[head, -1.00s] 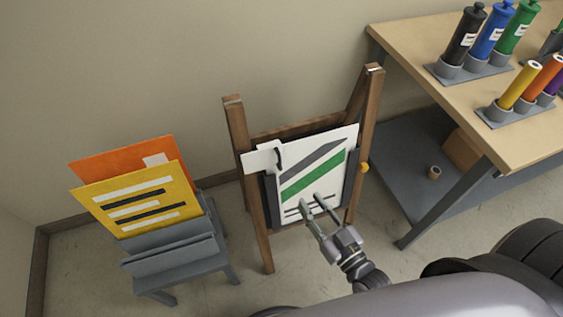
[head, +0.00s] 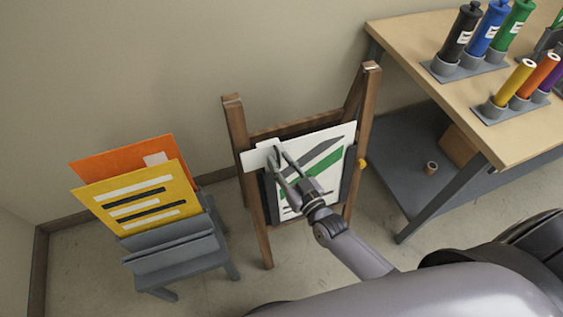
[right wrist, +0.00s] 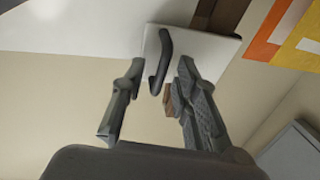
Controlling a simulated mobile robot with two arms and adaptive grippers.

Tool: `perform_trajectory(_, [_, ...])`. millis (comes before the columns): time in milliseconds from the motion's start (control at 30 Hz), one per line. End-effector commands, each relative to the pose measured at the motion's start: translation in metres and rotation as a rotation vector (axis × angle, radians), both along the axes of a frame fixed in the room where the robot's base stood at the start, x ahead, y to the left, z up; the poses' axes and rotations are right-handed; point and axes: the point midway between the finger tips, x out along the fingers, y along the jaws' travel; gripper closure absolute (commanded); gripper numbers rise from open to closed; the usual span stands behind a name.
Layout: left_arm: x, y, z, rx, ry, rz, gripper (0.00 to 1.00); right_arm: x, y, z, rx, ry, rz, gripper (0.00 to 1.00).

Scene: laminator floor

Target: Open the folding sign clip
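The sign clip (head: 254,158) is a white plate at the upper left of the white sign sheet (head: 342,136), which has grey and green stripes and hangs on a wooden easel (head: 262,232). In the right wrist view the clip's plate (right wrist: 211,47) carries a dark curved handle (right wrist: 163,58). My right gripper (head: 279,153) is in front of the plate with its fingers apart. In the right wrist view my right gripper (right wrist: 160,70) has one finger on each side of the handle, with gaps to both. The handle is mostly hidden in the head view. My left gripper is not in view.
A grey rack (head: 175,262) with orange (head: 120,152) and yellow (head: 125,195) sheets stands left of the easel. A wooden-topped workbench (head: 430,75) with several colored bottles and rolls is at the right. A yellow knob (head: 362,163) sits at the easel's right side.

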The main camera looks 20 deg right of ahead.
Motion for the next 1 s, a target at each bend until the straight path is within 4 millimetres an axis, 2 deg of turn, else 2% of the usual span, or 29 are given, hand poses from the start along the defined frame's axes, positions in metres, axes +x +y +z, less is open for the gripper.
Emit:
perform_trajectory(100, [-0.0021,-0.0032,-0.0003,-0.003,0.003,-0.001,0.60,-0.0002,0.0002,-0.0001,0.000,0.000,0.000,0.73])
perform_trajectory(500, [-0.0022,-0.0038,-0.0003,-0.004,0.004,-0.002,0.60,-0.0005,0.0000,-0.0002,0.000,0.000,0.000,0.99])
perform_trajectory(1000, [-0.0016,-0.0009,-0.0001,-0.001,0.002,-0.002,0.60,-0.0006,-0.0001,-0.0002,0.001,0.000,0.000,1.00])
